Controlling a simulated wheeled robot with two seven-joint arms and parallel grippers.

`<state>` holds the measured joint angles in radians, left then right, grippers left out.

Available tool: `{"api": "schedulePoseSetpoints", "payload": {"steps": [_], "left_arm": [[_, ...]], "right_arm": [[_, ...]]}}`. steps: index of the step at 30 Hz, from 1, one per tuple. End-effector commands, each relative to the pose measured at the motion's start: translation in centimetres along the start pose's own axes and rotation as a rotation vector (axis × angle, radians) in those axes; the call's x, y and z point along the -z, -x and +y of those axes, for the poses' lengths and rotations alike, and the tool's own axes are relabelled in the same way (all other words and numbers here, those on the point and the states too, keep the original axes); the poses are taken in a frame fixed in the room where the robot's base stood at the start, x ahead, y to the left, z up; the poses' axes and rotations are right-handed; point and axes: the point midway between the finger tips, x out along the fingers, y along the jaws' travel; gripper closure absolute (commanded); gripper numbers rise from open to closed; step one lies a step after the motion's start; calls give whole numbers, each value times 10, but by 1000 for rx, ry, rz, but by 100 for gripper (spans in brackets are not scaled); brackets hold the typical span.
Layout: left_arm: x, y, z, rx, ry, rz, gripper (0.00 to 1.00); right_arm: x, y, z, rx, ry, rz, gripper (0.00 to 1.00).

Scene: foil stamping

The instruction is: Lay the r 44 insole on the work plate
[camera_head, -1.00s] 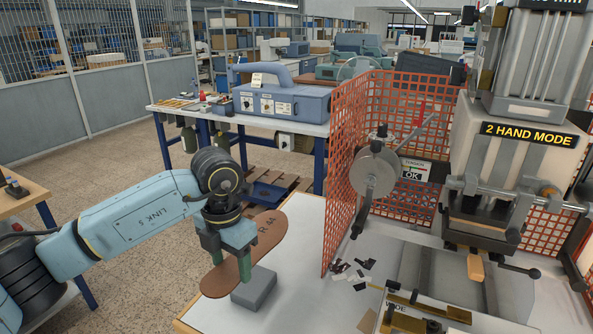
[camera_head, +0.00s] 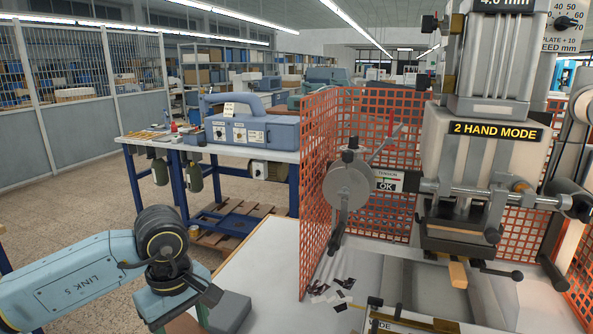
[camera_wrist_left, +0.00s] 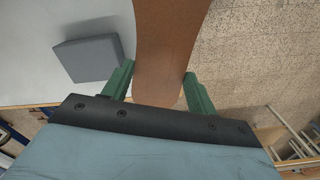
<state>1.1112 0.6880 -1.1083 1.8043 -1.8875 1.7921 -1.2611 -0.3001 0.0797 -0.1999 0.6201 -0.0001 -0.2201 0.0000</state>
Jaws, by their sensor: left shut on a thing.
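The brown insole (camera_wrist_left: 168,45) shows in the left wrist view, between the green fingers of my left gripper (camera_wrist_left: 157,73), which is shut on it. It runs away from the gripper toward the top of that view. In the head view my left wrist is at the lower left, and the insole and fingertips are mostly hidden or cut off there. The lettering on the insole is not visible now. A grey bed (camera_head: 428,285), perhaps the work plate, lies in front of the stamping press. My right gripper is not in view.
A grey block (camera_head: 230,311) sits on the white table by my left wrist; it also shows in the left wrist view (camera_wrist_left: 88,58). An orange mesh guard (camera_head: 316,185) stands between the left table area and the press (camera_head: 465,180). Dark scraps (camera_head: 335,288) lie near the guard.

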Motion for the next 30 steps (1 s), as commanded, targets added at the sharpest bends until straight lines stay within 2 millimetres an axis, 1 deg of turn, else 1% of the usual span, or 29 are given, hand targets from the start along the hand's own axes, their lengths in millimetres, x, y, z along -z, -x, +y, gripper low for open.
{"api": "schedulePoseSetpoints", "payload": {"steps": [1,6,9,12,15,21,30], "left_arm": [[0,-6,-3,1,-89,0,68],[-3,-18,-12,2,-417,-1,68],[-4,-23,-17,3,-585,-3,68],[-5,-27,-20,3,-719,-4,68],[-6,-30,-23,4,-811,-5,68],[-6,-30,-24,3,-884,-3,68],[-6,-30,-24,3,-884,-3,68]], "right_arm": [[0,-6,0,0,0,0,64],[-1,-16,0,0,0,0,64],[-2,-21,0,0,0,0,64],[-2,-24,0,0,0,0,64],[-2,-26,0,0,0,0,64],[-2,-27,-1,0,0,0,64],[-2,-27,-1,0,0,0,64]]}}
